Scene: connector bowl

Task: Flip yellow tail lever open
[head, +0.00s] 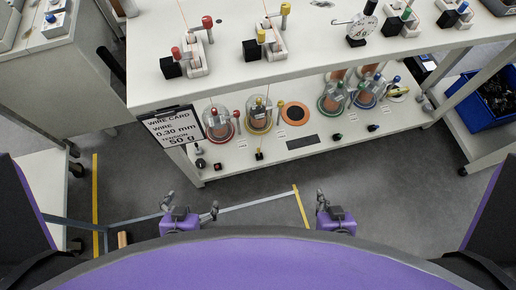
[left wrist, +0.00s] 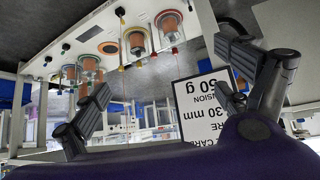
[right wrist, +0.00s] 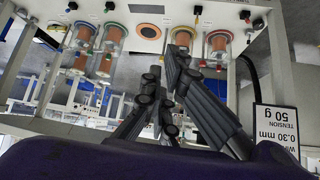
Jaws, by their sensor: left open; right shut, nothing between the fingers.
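A tensioner with a yellow knob (head: 262,37) stands on the upper shelf. I cannot tell which part is the tail lever. My left gripper (head: 190,203) is open and empty, low in front of the bench and well apart from it. My right gripper (head: 322,199) is shut and empty, to its right and also apart from the bench.
A red-knobbed tensioner (head: 190,58) stands left of the yellow one; a dial gauge (head: 362,24) stands to its right. A wire card (head: 172,128) hangs at the bench's left front corner. A blue bin (head: 485,100) is at the right. Open floor lies before the bench.

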